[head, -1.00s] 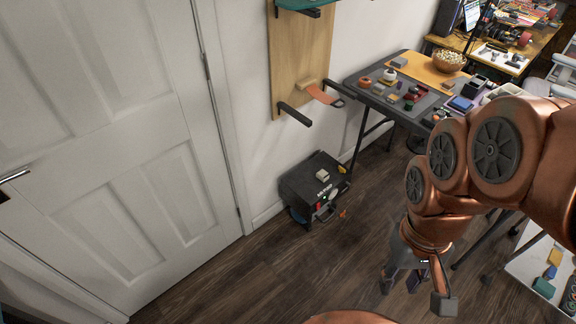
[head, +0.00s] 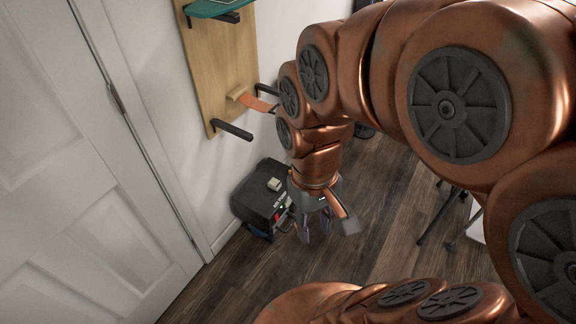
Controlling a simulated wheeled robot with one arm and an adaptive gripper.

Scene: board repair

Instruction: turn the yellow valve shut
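The yellow valve does not show now; my gripper and wrist cover the right side of the black box (head: 250,199), where a small yellow part showed earlier. The box stands on the floor against the wall, with a pale block (head: 274,184) on top and small red and green lights on its front. My gripper (head: 316,238) hangs fingers down in front of the box's right side, on the camera's side of it. Its fingers look apart, with nothing seen between them. Whether it touches the box cannot be told.
A wooden wall board (head: 222,75) with black pegs (head: 232,130) and an orange strap (head: 257,103) hangs above the box. A white door (head: 75,190) is at the left. Dark floor (head: 375,260) is open at the right, near table legs (head: 440,216).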

